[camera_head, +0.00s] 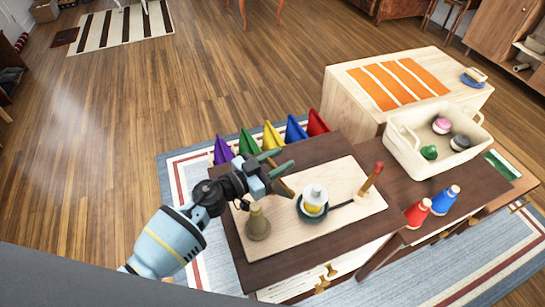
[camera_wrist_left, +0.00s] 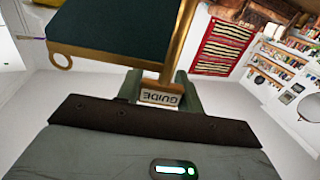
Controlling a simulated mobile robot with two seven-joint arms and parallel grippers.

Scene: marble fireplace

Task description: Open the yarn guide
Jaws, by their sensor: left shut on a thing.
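My left gripper (camera_head: 277,166) reaches in from the left above the pale board (camera_head: 290,240) on the dark cabinet top. Its green fingers are shut on a brass-coloured piece, the yarn guide (camera_head: 285,187), left of the white and yellow cone. In the left wrist view a small plate reading "GUIDE" (camera_wrist_left: 159,98), upside down, sits between the fingers, with a gold rod (camera_wrist_left: 180,45) above it. A dark green surface with a gold edge and a ring (camera_wrist_left: 60,61) fills the upper left there. My right gripper is not in view.
A brass bell-shaped object (camera_head: 258,224) stands below my gripper. The cone (camera_head: 315,194) stands on a dark dish; a red-tipped wooden post (camera_head: 371,179) is to its right. Several coloured cones line the far edge. A cream bin (camera_head: 405,149) stands at the right.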

